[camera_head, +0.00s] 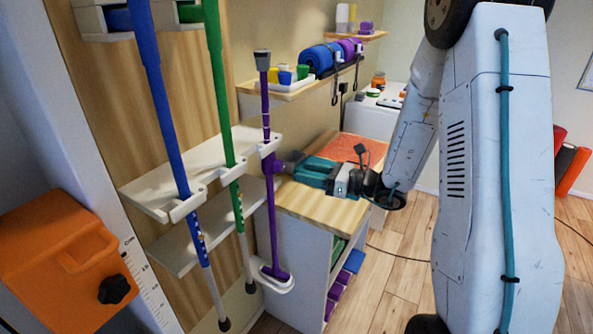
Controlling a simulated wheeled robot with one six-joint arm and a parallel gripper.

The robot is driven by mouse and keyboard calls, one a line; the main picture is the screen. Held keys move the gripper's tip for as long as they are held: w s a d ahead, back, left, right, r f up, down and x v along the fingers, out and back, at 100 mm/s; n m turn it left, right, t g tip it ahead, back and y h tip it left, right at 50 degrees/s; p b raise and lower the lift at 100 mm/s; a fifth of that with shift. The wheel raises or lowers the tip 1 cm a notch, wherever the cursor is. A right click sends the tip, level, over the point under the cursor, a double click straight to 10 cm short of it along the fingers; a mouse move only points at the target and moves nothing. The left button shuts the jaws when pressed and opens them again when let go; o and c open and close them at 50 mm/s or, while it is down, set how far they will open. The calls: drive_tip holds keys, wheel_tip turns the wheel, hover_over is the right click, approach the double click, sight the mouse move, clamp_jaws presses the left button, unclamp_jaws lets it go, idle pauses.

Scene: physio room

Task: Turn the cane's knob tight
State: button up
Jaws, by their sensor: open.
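A purple cane (270,215) stands upright in the wall rack, with a grey top end and its foot in a white holder (273,281). A purple knob (271,163) sits on its shaft, just below the upper rack shelf. My gripper (283,164), with a teal body, reaches in from the right at the knob's height. Its jaws are open and close to the knob. The fingertips are small and dark here, so I cannot tell whether they surround or touch the knob. A blue cane (170,140) and a green cane (221,90) stand to the left in the same rack.
A wooden-topped cabinet (325,208) stands under and behind my gripper. A small shelf (280,88) with coloured cups hangs above. An orange box (55,255) with a black knob (114,289) is at the lower left. Open floor (395,270) lies right of the cabinet.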

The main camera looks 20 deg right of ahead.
drive_tip(key=shift+s+d, duration=0.25)
drive_tip(key=shift+s, duration=0.05)
